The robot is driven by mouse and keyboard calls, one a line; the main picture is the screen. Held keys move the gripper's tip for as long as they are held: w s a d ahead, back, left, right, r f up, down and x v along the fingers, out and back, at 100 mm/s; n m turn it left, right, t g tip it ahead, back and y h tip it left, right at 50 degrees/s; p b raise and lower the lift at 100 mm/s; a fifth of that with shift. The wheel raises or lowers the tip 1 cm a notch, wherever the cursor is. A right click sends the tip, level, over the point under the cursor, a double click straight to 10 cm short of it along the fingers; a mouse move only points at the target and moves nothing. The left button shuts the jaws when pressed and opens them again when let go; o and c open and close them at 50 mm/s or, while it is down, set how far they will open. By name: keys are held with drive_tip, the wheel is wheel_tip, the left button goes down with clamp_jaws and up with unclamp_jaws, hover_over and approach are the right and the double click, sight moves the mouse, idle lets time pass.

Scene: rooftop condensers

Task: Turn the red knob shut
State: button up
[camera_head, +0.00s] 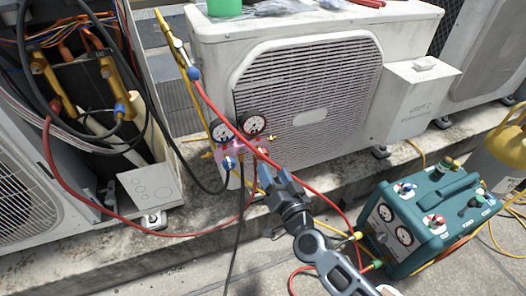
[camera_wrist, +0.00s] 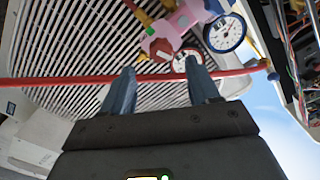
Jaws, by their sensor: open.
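A pink gauge manifold (camera_head: 236,148) with two round dials hangs in front of the white condenser. In the wrist view its pink body (camera_wrist: 183,20) is at the top. A red knob (camera_wrist: 160,48) seems to show on it, just beyond my fingertips. In the head view I cannot clearly make this knob out near the red hose. A blue knob (camera_head: 229,162) is on the manifold's left. My gripper (camera_head: 273,172) is open, just below and right of the manifold. In the wrist view my gripper (camera_wrist: 160,72) has its fingers spread, with nothing visibly held between them.
A red hose (camera_head: 212,106) runs down past the manifold and crosses near the fingertips in the wrist view (camera_wrist: 60,81). A teal recovery machine (camera_head: 425,220) with knobs stands at right. An open unit with pipes (camera_head: 85,90) is at left.

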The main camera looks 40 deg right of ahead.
sight(264, 156)
drive_tip(key=shift+w+d+r+n+b, duration=0.15)
drive_tip(key=shift+w+d+n, duration=0.35)
drive_tip(key=shift+w+n, duration=0.75)
drive_tip(key=shift+w+d+f+n+b, duration=0.15)
drive_tip(key=shift+w+d+n, duration=0.3)
drive_tip(key=shift+w+n, duration=0.8)
drive_tip(key=shift+w+d+r+n+b, duration=0.15)
drive_tip(key=shift+w+d+n, duration=0.35)
drive_tip(key=shift+w+n, duration=0.75)
drive_tip(key=shift+s, duration=0.2)
drive_tip(key=c, duration=1)
